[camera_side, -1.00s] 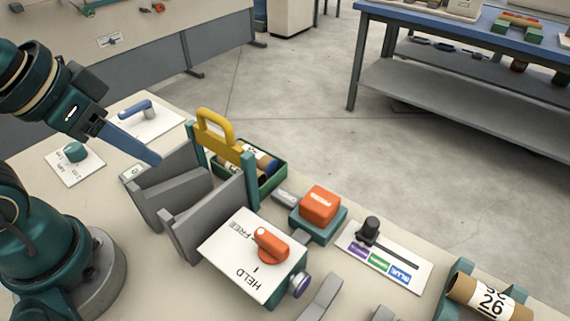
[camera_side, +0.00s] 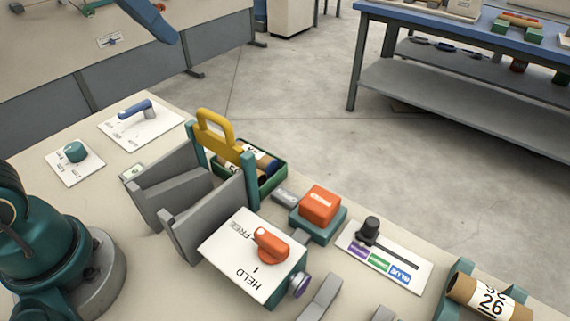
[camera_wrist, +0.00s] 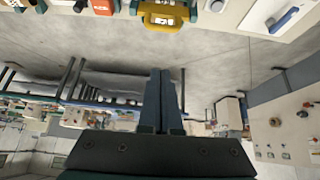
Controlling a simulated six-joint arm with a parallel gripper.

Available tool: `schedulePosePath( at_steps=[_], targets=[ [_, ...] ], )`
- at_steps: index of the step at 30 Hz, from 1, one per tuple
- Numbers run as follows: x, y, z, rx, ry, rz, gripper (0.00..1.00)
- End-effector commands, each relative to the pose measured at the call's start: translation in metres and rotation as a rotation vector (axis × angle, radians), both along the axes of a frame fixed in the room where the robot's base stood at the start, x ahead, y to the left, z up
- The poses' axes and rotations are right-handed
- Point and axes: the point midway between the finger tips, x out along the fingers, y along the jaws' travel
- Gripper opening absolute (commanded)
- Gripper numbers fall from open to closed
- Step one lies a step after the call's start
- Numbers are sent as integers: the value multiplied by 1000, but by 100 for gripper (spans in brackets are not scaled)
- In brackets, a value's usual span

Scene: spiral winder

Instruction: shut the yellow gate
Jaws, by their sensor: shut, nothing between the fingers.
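The yellow gate (camera_side: 217,136) stands between two teal posts at the end of the grey chute. Its loop handle points up, and its yellow panel sits at the upper part of the posts. Tubes show below and behind it. The gate also shows at the top of the wrist view (camera_wrist: 161,17). My gripper (camera_side: 172,36), with blue fingers, is at the top left of the side view, high above and apart from the gate. Its fingers (camera_wrist: 165,75) are together and empty in the wrist view.
A green tray (camera_side: 273,178) with tubes is behind the gate. An orange knob (camera_side: 270,244) on a FREE/HELD panel, a red button (camera_side: 319,204) and a slider panel (camera_side: 385,255) stand to the right. A blue lever (camera_side: 135,109) is at the left. The air around the gate is clear.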

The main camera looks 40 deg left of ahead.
Motion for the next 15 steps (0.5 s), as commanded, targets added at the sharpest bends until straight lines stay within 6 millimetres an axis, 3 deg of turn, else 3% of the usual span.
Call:
schedulePosePath(
  at_steps=[13,15],
  targets=[
    [47,-1,-75,1,8,0,0],
    [45,-1,-83,1,5,0,0]
  ],
)
